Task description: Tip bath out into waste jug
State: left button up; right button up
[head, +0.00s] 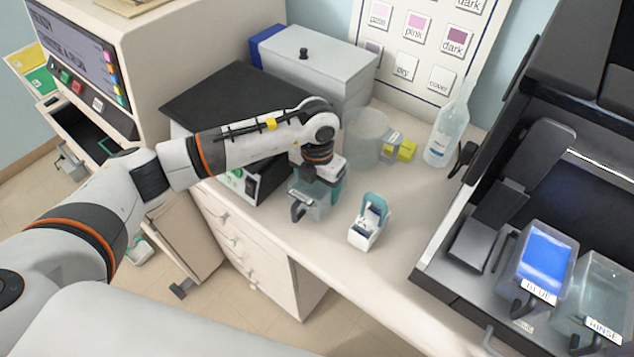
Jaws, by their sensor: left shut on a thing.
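My left gripper (318,178) points down over the bench, shut on a small clear bath (314,206) with a white label and a dark handle. The bath looks about upright near the front edge of the bench; I cannot tell whether it touches the bench or what is in it. A large translucent round vessel (366,137), which looks like the waste jug, stands just behind and right of the gripper. My right gripper is not in view.
A white and teal holder (368,226) stands right of the held bath. A wash bottle (446,135) and a yellow box (405,149) stand behind. A blue bath (545,262) and a rinse bath (604,290) are at right. The bench front right of the holder is clear.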

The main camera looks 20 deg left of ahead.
pick_arm(q)
jog(key=shift+f, duration=0.1)
jog(key=o, duration=1.5)
jog(key=shift+r, duration=0.2)
jog(key=r+b, duration=0.1)
jog(key=r, duration=0.2)
jog(key=r+b, duration=0.2)
jog(key=r, duration=0.2)
jog(key=r+b, duration=0.1)
jog(key=r, duration=0.3)
jog(key=shift+s+a+r+b, duration=0.1)
jog(key=shift+s+r+b, duration=0.1)
jog(key=shift+s+b, duration=0.1)
